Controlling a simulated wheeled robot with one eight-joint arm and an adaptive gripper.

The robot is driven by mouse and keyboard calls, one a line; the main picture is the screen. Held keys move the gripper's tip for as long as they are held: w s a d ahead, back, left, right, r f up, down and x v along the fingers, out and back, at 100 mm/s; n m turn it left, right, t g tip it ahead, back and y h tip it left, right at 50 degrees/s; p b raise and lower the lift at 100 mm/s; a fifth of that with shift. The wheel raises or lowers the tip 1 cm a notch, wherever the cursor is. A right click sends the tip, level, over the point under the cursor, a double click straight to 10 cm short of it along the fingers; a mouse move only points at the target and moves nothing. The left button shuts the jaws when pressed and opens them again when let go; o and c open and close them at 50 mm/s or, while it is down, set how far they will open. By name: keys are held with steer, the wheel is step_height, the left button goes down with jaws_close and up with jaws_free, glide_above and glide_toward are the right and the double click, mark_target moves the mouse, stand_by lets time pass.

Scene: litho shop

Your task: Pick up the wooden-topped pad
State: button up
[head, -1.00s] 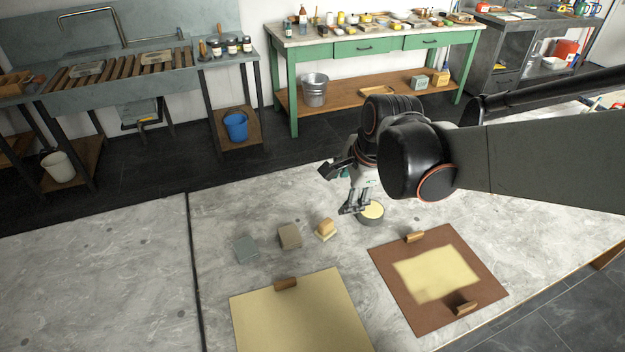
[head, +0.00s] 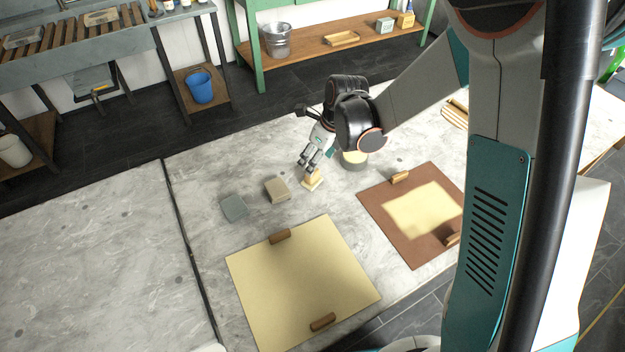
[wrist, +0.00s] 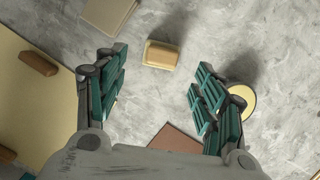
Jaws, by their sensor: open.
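The wooden-topped pad (head: 312,180), a small block with a tan wooden top and a paler base, stands on the grey stone table. My gripper (head: 309,162) is open and empty, just above and behind the pad in the head view. In the wrist view the pad (wrist: 161,54) lies in the gap between the teal-padded fingers of my gripper (wrist: 158,80), a little beyond the fingertips. The fingers do not appear to touch it. The exact height above the pad is hard to tell.
A grey-beige block (head: 277,189) and a darker grey block (head: 234,208) lie to the left. A yellow sheet (head: 300,285) and a brown board (head: 380,211) lie in front, with wooden weights.

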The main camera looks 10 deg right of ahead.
steer(key=b+x, duration=0.1)
steer(key=x, duration=0.2)
steer(key=shift+f, duration=0.25)
steer(key=b+x, duration=0.1)
steer(key=x, duration=0.1)
steer(key=b+x, duration=0.1)
steer(key=x, duration=0.2)
steer(key=shift+w+d+f, duration=0.1)
steer(key=shift+d, duration=0.15)
steer(key=c, duration=1.2)
steer(key=shift+c, duration=0.2)
step_height(320, 180, up, 20)
steer(key=p, duration=0.6)
steer(key=shift+o, duration=1)
